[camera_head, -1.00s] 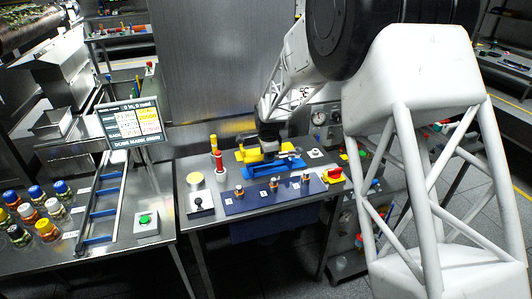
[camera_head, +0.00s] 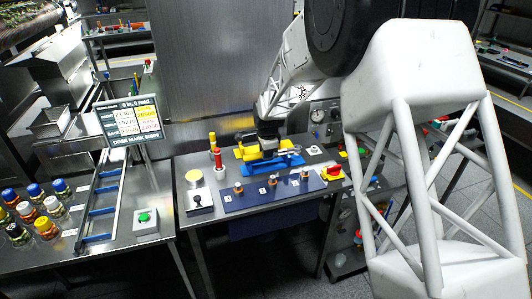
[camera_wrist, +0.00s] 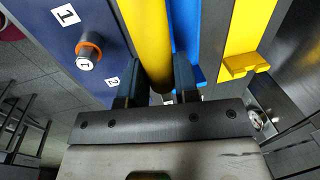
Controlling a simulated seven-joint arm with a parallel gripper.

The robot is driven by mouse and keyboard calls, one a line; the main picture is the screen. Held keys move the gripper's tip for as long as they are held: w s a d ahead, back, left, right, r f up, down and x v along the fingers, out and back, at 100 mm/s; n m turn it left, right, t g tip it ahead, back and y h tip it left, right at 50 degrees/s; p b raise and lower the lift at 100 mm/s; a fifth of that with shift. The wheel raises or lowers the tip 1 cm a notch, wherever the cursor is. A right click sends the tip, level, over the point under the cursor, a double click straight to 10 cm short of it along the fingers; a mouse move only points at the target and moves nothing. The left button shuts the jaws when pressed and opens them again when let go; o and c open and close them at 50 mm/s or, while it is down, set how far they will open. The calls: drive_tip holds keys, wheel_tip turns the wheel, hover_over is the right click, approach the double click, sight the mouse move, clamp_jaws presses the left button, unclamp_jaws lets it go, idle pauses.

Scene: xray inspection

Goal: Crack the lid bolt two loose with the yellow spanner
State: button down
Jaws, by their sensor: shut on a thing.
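My gripper (camera_head: 268,143) is over the far side of the blue mat. In the wrist view my gripper (camera_wrist: 157,84) is shut on a yellow bar (camera_wrist: 157,35), which I take to be the yellow spanner (camera_head: 247,153). Its working end is not clear. Three bolts with copper-coloured collars stand upright in a row on the mat. The middle one, lid bolt two (camera_head: 273,183), is nearer the camera than my gripper. The wrist view shows a bolt with an orange collar (camera_wrist: 88,53) between labels 1 and 2; bolt two is hidden there.
A blue bar (camera_head: 270,166) and a second yellow piece (camera_wrist: 245,50) lie beside the held bar. The blue mat (camera_head: 248,206) also bears the left bolt (camera_head: 239,188) and right bolt (camera_head: 304,175). A red pillar (camera_head: 218,160), a joystick box (camera_head: 198,201) and a red-yellow switch (camera_head: 333,173) flank it.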

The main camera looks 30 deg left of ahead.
idle(0.6)
drive_tip(key=s+d+r+n, duration=0.3)
drive_tip(key=s+d+n, duration=0.3)
drive_tip(key=s+d, duration=0.3)
drive_tip(key=shift+s+d+r+n+g+y, duration=0.3)
drive_tip(key=shift+s+d+g, duration=0.1)
drive_tip(key=shift+d, duration=1.4)
drive_tip(key=shift+f, duration=4.4)
drive_tip(key=shift+d, duration=0.1)
drive_tip(key=shift+s+d+n, duration=0.1)
drive_tip(key=shift+d+n, duration=1.1)
drive_tip(key=shift+d, duration=0.05)
